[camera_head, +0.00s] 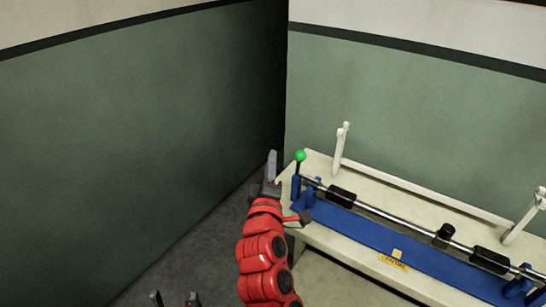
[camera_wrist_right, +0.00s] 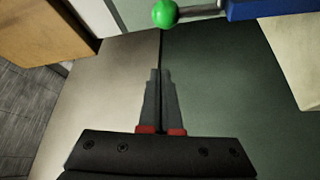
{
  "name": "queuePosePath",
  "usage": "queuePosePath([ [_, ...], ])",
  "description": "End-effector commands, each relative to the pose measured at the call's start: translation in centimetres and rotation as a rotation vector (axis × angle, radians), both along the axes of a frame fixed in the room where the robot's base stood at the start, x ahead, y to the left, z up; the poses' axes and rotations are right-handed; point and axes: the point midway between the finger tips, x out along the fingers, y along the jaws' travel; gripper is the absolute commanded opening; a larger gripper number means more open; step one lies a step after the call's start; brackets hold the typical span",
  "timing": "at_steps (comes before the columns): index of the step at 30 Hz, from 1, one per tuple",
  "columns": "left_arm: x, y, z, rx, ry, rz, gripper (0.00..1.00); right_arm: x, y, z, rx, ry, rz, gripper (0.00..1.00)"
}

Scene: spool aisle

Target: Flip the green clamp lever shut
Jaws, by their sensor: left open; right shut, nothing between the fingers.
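The green clamp lever, a green ball (camera_head: 300,156) on a dark stem, stands upright on a blue clamp (camera_head: 296,187) at the bench's left end. In the right wrist view the green ball (camera_wrist_right: 165,13) is at the top edge, beyond my fingertips, with its stem running right to a blue block (camera_wrist_right: 260,9). My right gripper (camera_head: 272,156) is shut and empty, just left of the ball in the head view; its closed fingers (camera_wrist_right: 160,72) point toward the ball with a gap between. My left gripper (camera_head: 175,298) is open at the bottom edge, only its fingertips showing.
A pale bench (camera_head: 330,245) carries a blue base (camera_head: 365,235) and a steel shaft (camera_head: 395,217) with black collars. A white rack (camera_head: 420,191) with upright posts stands behind. Green walls close in left and behind. Dark floor lies left of the bench.

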Motion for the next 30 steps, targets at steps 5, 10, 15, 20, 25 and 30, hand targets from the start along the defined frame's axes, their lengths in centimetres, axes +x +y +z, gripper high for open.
queuePosePath([
  [5, 0.0, 0.0, -0.7, 0.0, 0.0, 0.0, 0.7, -3.4, 0.5, -0.7, -0.003, 0.0, 0.004, 0.0],
  [10, 0.0, 0.0, -1.0, 0.0, 0.0, 0.0, 0.7, -5.5, 0.7, -0.9, -0.001, 0.001, 0.002, 0.0],
  [15, 0.0, 0.0, -1.0, 0.0, 0.0, 0.0, 0.7, -6.2, 0.8, -0.9, 0.0, 0.0, 0.002, 0.0],
  [20, 0.0, 0.0, -1.0, 0.0, 0.0, 0.0, 0.7, -6.2, 0.7, -0.8, 0.0, 0.0, 0.001, 0.0],
  [25, 0.0, 0.0, -1.0, 0.0, 0.0, 0.0, 0.7, -6.2, 0.7, -0.8, 0.0, 0.0, 0.001, 0.0],
  [30, 0.0, 0.0, -0.9, 0.0, 0.0, 0.0, 0.7, -6.0, 0.9, -0.9, -0.004, -0.003, 0.009, 0.0],
])
